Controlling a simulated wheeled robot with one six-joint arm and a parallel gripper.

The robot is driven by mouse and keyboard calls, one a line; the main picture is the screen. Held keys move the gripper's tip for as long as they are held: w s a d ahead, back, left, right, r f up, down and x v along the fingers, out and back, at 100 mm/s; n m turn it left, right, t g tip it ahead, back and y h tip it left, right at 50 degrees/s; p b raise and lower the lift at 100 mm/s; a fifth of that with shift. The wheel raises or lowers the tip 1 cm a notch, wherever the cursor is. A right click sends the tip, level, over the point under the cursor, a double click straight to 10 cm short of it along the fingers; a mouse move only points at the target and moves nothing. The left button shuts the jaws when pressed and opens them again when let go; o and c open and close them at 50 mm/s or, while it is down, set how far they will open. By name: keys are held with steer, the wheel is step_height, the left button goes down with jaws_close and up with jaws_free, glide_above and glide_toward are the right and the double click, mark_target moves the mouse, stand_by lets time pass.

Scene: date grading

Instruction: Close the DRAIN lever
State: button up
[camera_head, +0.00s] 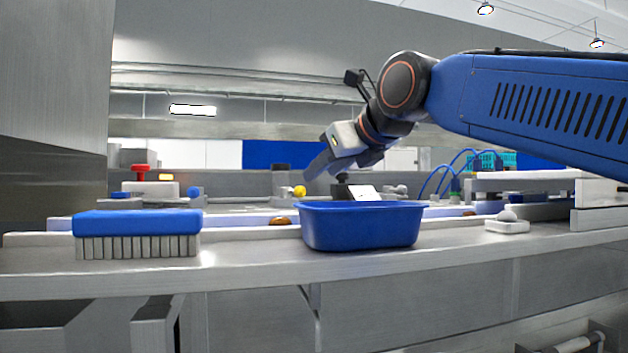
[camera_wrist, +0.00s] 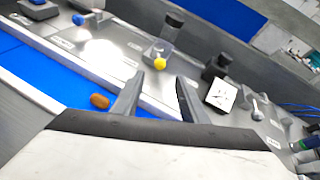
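Several small levers with round knobs stand on the grey panel behind the belt. A yellow-knobbed lever (camera_head: 299,191) is near the middle; it also shows in the wrist view (camera_wrist: 131,62), beside a clear cylinder with a dark cap. A blue-knobbed lever (camera_head: 193,191) is to its left, and also in the wrist view (camera_wrist: 78,19). A pale grey lever (camera_wrist: 257,112) is to the right. Small labels lie by them, too blurred to read, so I cannot tell which is DRAIN. My gripper (camera_wrist: 157,88) is open and empty, above the panel's front edge and touching no lever.
A blue tub (camera_head: 360,228) and a blue brush (camera_head: 137,224) stand on the front ledge. A brown date (camera_wrist: 99,101) lies on the blue belt (camera_wrist: 40,70). A black device with a white dial (camera_wrist: 221,94) stands right of the yellow knob. A red button (camera_head: 140,169) is at left.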

steer(key=v, duration=0.6)
steer(key=shift+s, duration=0.25)
steer(key=shift+d+r, duration=0.1)
